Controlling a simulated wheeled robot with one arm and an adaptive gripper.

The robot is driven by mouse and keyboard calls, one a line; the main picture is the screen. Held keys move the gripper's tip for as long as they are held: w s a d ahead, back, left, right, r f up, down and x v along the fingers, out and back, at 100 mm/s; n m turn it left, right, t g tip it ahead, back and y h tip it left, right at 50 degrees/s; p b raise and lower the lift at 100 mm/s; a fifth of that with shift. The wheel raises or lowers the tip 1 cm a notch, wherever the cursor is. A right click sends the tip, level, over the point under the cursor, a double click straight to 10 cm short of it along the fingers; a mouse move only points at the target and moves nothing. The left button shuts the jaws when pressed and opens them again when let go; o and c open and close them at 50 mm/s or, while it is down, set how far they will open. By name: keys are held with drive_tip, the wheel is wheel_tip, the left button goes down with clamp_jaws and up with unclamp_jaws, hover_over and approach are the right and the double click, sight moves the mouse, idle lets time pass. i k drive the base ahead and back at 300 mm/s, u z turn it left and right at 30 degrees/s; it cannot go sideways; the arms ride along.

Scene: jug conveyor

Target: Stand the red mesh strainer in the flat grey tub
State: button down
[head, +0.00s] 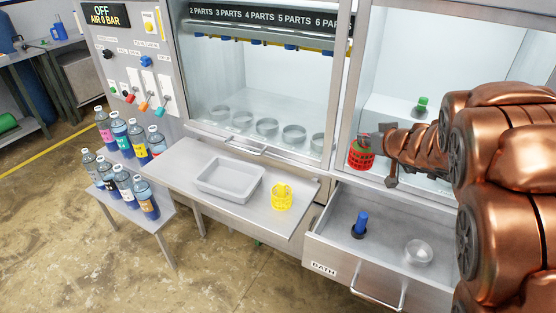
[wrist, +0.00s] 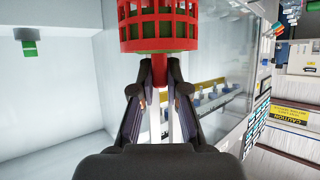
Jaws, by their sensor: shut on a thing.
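The red mesh strainer (head: 361,155) is a round basket at the right side of the cabinet front, in front of the right bay. It also shows at the top of the wrist view (wrist: 160,28), with something green inside it. My gripper (head: 374,141) is shut on the strainer's red handle; in the wrist view the fingertips (wrist: 160,88) close around it. The strainer is held in the air, above the open drawer. The flat grey tub (head: 229,179) lies on the steel shelf to the left and looks empty.
A yellow mesh strainer (head: 281,196) stands on the steel shelf (head: 181,171) right of the tub. The open drawer marked BATH (head: 323,268) holds a blue-handled item (head: 360,225) and a clear round dish (head: 418,252). Several labelled bottles (head: 121,137) stand at the left.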

sight(234, 178)
drive_tip(key=u, duration=2.1)
drive_tip(key=i, duration=1.1)
drive_tip(key=z, duration=0.95)
